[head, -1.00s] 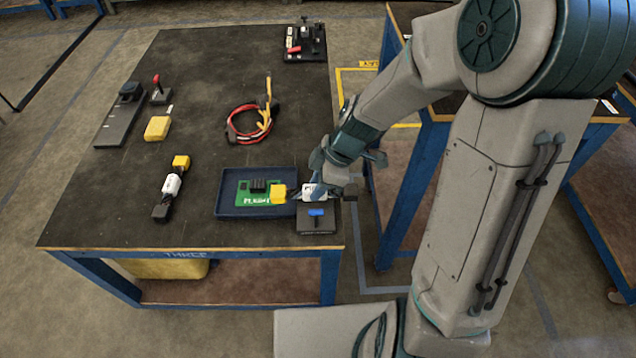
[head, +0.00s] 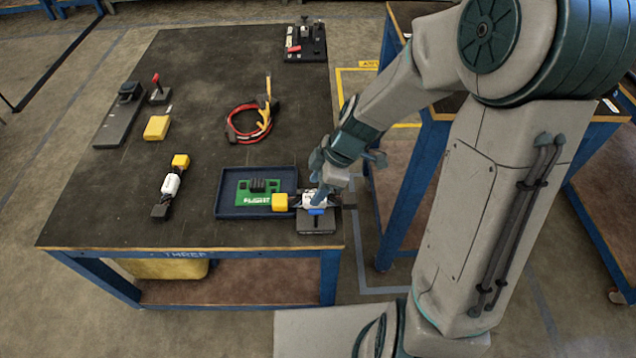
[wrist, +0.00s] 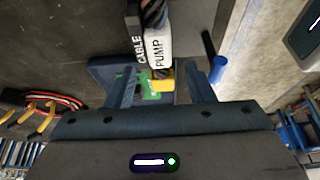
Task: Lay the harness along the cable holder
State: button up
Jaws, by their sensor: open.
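The harness has a yellow connector (head: 280,202), a white section marked PUMP (wrist: 158,48) and a dark far end. It lies across the area just behind a black block with a blue lever (head: 316,212), at the tray's right side. In the wrist view, a dark piece marked CABLE (wrist: 136,45), apparently the cable holder, runs alongside the white section. My gripper (head: 318,200) is low over the harness. In the wrist view, its open fingers (wrist: 163,88) appear on either side of the yellow connector (wrist: 162,77). Contact with the holder is hard to tell.
A dark blue tray (head: 226,211) holds a green board (head: 244,196). A similar yellow, white and black harness (head: 172,184) lies at left. A red cable coil (head: 232,133), yellow block (head: 157,127) and black fixtures stand farther back. The table's right edge is close.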

jog(key=p+v, duration=0.2)
jog(key=v, duration=1)
jog(key=s+d+r+m+t+h, duration=0.1)
jog(key=s+d+r+m+h, duration=0.1)
jog(key=s+m, duration=0.4)
jog(key=s+d+r+m+h, duration=0.2)
jog(key=s+d+m, duration=0.3)
jog(key=m, duration=0.6)
jog(key=shift+s+r+m+t, duration=0.3)
jog(key=shift+s+r+t, duration=0.1)
jog(key=shift+s, duration=0.1)
